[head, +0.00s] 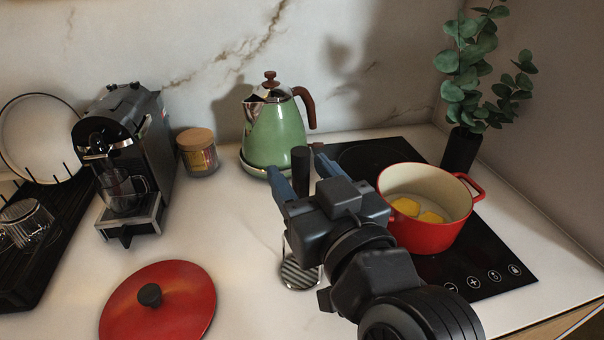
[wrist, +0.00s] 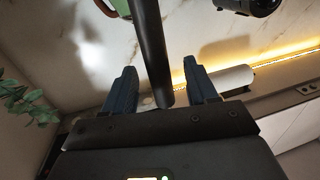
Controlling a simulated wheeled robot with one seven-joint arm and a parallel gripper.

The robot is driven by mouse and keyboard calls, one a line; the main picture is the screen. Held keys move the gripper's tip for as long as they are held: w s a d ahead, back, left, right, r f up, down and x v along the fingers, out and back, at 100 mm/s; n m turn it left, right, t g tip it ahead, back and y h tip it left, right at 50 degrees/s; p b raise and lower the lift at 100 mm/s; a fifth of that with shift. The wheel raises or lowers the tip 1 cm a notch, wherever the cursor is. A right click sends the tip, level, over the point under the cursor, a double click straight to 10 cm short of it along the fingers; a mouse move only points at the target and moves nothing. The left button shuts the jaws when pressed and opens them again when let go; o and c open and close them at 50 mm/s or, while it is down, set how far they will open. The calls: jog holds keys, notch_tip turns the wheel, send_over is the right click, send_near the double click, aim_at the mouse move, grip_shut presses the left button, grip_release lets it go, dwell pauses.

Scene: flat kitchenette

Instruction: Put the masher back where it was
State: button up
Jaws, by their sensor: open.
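The masher has a black handle (head: 300,168) and a ridged metal head (head: 300,274). It stands upright on the white counter, head down, left of the red pot; the middle of it is hidden behind my gripper in the head view. My gripper (head: 296,162) is open, with one blue finger on each side of the handle's upper part. In the wrist view the black handle (wrist: 153,50) runs between the two fingers of my gripper (wrist: 160,68), with a gap showing on both sides.
A red pot (head: 425,237) with yellow pieces inside stands on the black cooktop (head: 500,255). A green kettle (head: 275,132) is behind my gripper. A red lid (head: 175,312) lies front left. A coffee machine (head: 158,135), jar (head: 199,158) and dish rack (head: 48,225) stand left; a plant (head: 462,150) stands back right.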

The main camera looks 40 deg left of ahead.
jog(key=b+v, duration=0.2)
jog(key=v, duration=0.9)
jog(key=shift+d, duration=0.25)
jog(key=shift+f, duration=0.15)
jog(key=s+d+f+m+t+h, duration=0.1)
jog(key=d+f+m+t+h, duration=0.25)
jog(key=d+f, duration=0.5)
jog(key=s+d+f+m+t+h, duration=0.2)
jog(key=d+f+m+h, duration=0.3)
jog(key=d, duration=0.6)
jog(key=s+d+f+m+h, duration=0.1)
jog(key=s+d+m+h, duration=0.1)
jog(key=s+d, duration=0.4)
jog(key=s+d+f+m+h, duration=0.1)
jog(key=s+d+h, duration=0.4)
jog(key=s, duration=0.8)
jog(key=shift+s+d+f+m, duration=0.35)
jog(key=shift+d+f, duration=0.35)
jog(key=shift+d, duration=0.35)
jog(key=shift+t, duration=0.25)
